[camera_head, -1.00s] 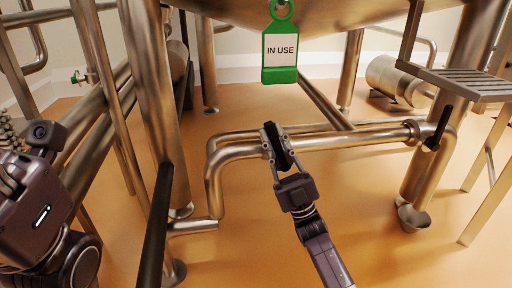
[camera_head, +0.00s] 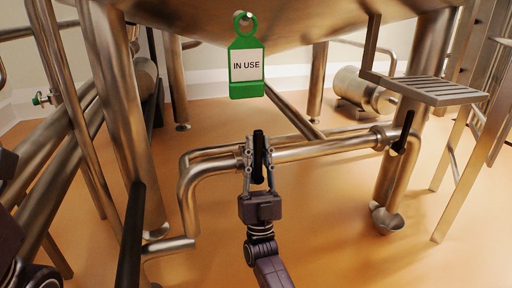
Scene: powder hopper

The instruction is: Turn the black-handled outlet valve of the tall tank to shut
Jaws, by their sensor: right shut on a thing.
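A black valve handle (camera_head: 259,147) sits on the steel outlet pipe (camera_head: 325,146) below the big tank. It stands nearly upright in the picture, across the line of the pipe. My right gripper (camera_head: 258,160) reaches up from below and is shut on this handle, one finger on each side. The fingers hide part of the handle and of the valve body. The tank's rounded underside (camera_head: 330,22) fills the top. Of my left arm only dark parts show at the left edge; its fingers are out of the picture.
A green "IN USE" tag (camera_head: 246,66) hangs under the tank. A second black handle (camera_head: 403,131) is on the right pipe end, near a grated step (camera_head: 432,91). Tank legs (camera_head: 118,110) and pipes crowd the left. The orange floor (camera_head: 330,230) is clear in front.

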